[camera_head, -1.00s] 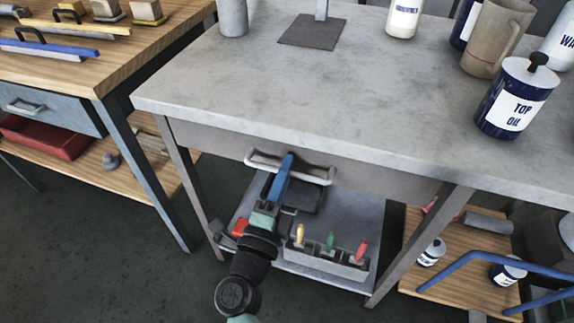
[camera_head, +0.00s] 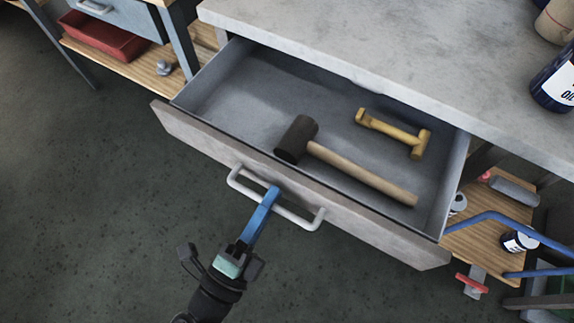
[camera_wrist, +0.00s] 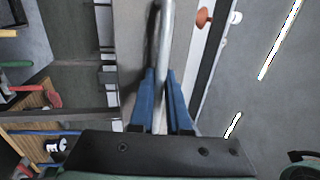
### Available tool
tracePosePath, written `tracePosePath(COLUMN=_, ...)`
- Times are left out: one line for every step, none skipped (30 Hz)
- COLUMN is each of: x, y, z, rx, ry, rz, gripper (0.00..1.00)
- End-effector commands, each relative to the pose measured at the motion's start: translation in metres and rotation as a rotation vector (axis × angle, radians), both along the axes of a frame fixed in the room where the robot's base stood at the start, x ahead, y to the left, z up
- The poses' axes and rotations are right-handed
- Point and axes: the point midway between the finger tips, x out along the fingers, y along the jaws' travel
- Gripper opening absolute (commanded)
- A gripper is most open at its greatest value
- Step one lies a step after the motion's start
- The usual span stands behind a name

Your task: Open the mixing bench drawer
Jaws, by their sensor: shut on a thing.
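The mixing bench drawer (camera_head: 240,100) is pulled well out from under the grey bench top (camera_head: 330,45). Its inside shows a dark-headed mallet with a wooden handle (camera_head: 360,172) and a smaller yellow mallet-like tool (camera_head: 395,133). The pale bar handle (camera_head: 300,220) is on the drawer front (camera_head: 380,240). My gripper (camera_head: 268,200) has its blue fingers shut on the handle, near its middle. In the wrist view my gripper (camera_wrist: 160,85) has one finger on each side of the handle bar (camera_wrist: 163,40).
A wooden shelf (camera_head: 480,245) with cans and a blue tubular frame (camera_head: 500,222) stand at the right. A red tray (camera_head: 105,38) sits on a shelf at the upper left. The dark floor before the drawer is clear at the left.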

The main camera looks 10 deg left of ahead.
Motion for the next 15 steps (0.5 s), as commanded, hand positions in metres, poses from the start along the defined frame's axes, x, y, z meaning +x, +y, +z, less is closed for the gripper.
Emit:
tracePosePath(x=-0.008, y=0.002, z=0.000, rx=0.001, ry=0.003, rz=0.000, gripper=0.00)
tracePosePath(x=-0.011, y=0.003, z=0.000, rx=0.000, ry=0.002, rz=0.000, gripper=0.00)
tracePosePath(x=-0.015, y=0.005, z=0.000, rx=0.000, ry=0.002, rz=0.000, gripper=0.00)
tracePosePath(x=-0.018, y=0.006, z=0.000, rx=0.000, ry=0.002, rz=0.000, gripper=0.00)
tracePosePath(x=-0.021, y=0.007, z=0.000, rx=0.000, ry=0.002, rz=0.000, gripper=0.00)
tracePosePath(x=-0.024, y=0.008, z=0.000, rx=-0.001, ry=0.001, rz=0.000, gripper=0.00)
tracePosePath(x=-0.026, y=0.008, z=0.000, rx=0.000, ry=0.001, rz=0.000, gripper=0.00)
tracePosePath(x=-0.027, y=0.009, z=0.000, rx=0.000, ry=0.000, rz=0.000, gripper=0.00)
tracePosePath(x=-0.029, y=0.009, z=0.000, rx=0.000, ry=0.000, rz=0.000, gripper=0.00)
tracePosePath(x=-0.030, y=0.010, z=0.000, rx=0.000, ry=0.000, rz=0.000, gripper=0.00)
tracePosePath(x=-0.030, y=0.010, z=0.000, rx=0.000, ry=0.000, rz=0.000, gripper=0.00)
tracePosePath(x=-0.031, y=0.010, z=0.000, rx=0.000, ry=0.000, rz=0.000, gripper=0.00)
tracePosePath(x=-0.032, y=0.010, z=0.000, rx=0.001, ry=0.000, rz=0.000, gripper=0.00)
tracePosePath(x=-0.032, y=0.011, z=0.000, rx=0.001, ry=0.000, rz=0.000, gripper=0.00)
tracePosePath(x=-0.032, y=0.010, z=0.000, rx=0.001, ry=0.000, rz=0.000, gripper=0.00)
